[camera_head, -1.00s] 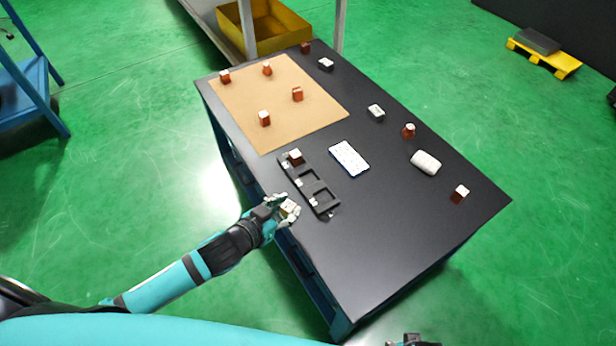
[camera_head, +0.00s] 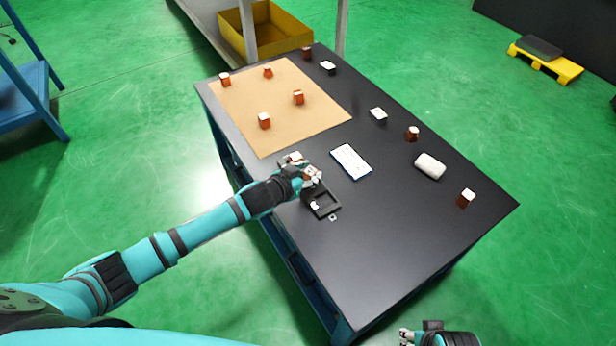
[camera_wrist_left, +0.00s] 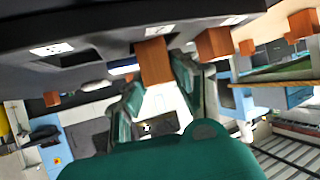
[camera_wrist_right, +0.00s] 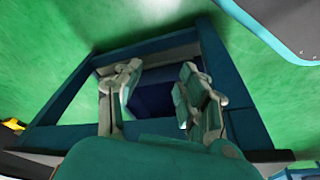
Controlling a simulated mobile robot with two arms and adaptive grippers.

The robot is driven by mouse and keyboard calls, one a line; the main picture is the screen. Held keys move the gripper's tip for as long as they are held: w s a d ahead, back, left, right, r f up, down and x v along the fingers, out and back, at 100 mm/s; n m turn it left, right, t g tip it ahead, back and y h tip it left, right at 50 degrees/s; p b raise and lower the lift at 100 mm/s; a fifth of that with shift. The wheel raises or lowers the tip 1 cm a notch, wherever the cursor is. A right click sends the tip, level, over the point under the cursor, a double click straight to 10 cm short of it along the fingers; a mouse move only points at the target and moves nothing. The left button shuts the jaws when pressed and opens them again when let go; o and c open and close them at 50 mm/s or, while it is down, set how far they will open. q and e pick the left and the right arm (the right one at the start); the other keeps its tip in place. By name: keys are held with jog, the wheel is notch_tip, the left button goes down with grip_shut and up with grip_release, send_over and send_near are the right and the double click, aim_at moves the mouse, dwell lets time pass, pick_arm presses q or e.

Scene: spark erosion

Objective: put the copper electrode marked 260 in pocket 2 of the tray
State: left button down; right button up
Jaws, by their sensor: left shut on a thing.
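The dark tray (camera_head: 322,204) lies near the table's left edge; its near pocket is empty. A copper electrode with a white top (camera_head: 295,157) stands at its far end. My left gripper (camera_head: 312,175) is over the tray's middle, shut on a copper electrode (camera_wrist_left: 153,62). The fingers hide the middle pocket, so I cannot tell whether the electrode touches the tray. No number can be read on it. In the left wrist view the tray's dark side with white labels (camera_wrist_left: 50,49) is close by. My right gripper (camera_wrist_right: 150,95) is open and empty, low beyond the table's near side.
A white card (camera_head: 351,162) lies right of the tray. Several copper electrodes stand on the tan mat (camera_head: 320,110). Other electrodes, a white rounded item (camera_head: 429,166) and small dark-and-white blocks (camera_head: 378,114) stand along the right side. The table's near part (camera_head: 370,270) is clear.

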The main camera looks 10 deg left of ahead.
pick_arm(q)
jog(key=shift+f, duration=0.3)
pick_arm(e)
jog(key=shift+r, duration=0.55)
pick_arm(q)
jog(key=shift+f, duration=0.35)
pick_arm(e)
jog(key=shift+r, duration=0.35)
pick_arm(q)
jog(key=shift+f, duration=0.1)
jog(key=c, duration=1.4)
grip_release()
jog(key=shift+s+f, duration=0.1)
jog(key=o, duration=0.4)
jog(key=shift+f, duration=0.1)
pick_arm(e)
jog(key=shift+r, duration=0.25)
pick_arm(q)
jog(key=shift+a, duration=0.1)
